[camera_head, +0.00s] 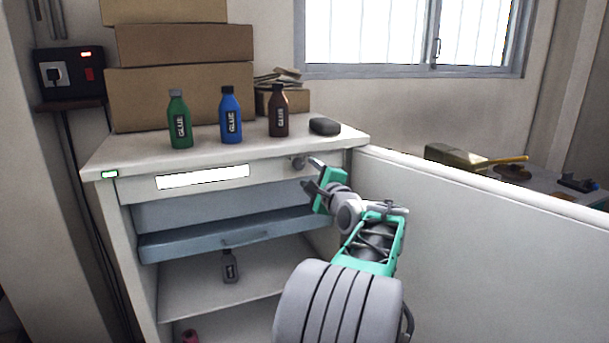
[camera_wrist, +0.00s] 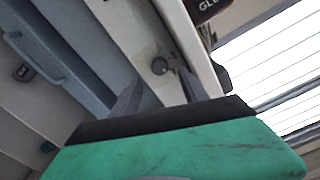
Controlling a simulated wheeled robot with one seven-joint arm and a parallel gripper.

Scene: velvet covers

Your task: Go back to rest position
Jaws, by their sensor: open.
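My gripper (camera_head: 314,176) is in front of the upper right corner of the white cabinet (camera_head: 345,150), just below its top. In the wrist view my gripper (camera_wrist: 158,88) shows two dark fingers spread apart with nothing between them. My arm reaches up from the bottom of the head view.
Green (camera_head: 179,120), blue (camera_head: 230,115) and brown (camera_head: 278,111) glue bottles and a dark rounded object (camera_head: 324,126) stand on the cabinet top. A blue drawer (camera_head: 230,233) and a grey bottle (camera_head: 230,267) are inside. A white panel (camera_head: 480,240) runs along the right of my arm.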

